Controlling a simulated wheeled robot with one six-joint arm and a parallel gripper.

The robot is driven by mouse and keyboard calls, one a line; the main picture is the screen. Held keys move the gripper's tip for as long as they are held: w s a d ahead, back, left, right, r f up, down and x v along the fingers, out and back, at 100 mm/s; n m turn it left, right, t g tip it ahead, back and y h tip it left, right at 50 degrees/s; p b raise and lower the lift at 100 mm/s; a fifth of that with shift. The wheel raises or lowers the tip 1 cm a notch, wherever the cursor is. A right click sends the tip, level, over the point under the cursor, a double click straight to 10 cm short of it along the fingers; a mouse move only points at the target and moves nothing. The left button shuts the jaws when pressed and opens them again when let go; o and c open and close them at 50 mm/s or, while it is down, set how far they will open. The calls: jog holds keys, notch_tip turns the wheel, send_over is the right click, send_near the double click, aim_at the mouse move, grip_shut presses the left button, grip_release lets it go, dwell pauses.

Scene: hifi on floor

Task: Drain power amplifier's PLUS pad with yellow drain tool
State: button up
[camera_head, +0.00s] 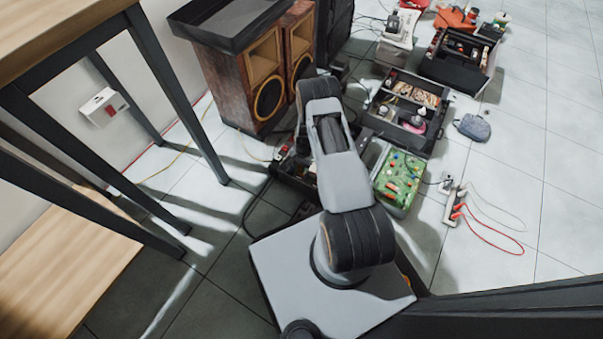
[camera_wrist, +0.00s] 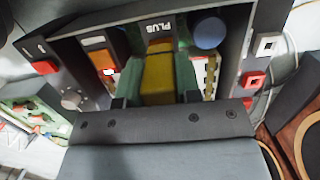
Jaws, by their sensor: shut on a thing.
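The power amplifier (camera_head: 293,172) is a dark open-topped box on the floor, partly hidden behind my arm in the head view. In the wrist view its dark casing (camera_wrist: 88,35) fills the top, and a PLUS label (camera_wrist: 160,27) shows on it. My gripper (camera_wrist: 157,90) is shut on the yellow drain tool (camera_wrist: 157,72), which points into the amplifier toward the PLUS label. The tool's far end sits just below the label. The PLUS pad is hidden by the tool, so I cannot tell whether they touch. The head view hides my gripper behind the arm.
Inside the amplifier are a blue capacitor (camera_wrist: 209,31) and an orange part (camera_wrist: 98,58). A red switch (camera_wrist: 45,67) is at left. A green circuit board (camera_head: 398,180), speakers (camera_head: 262,75) and open toolboxes (camera_head: 408,108) stand nearby.

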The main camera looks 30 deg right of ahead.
jog(key=shift+r, duration=0.1)
dwell(0.4)
jog(key=shift+r+p, duration=2.8)
jog(key=shift+r, duration=1.15)
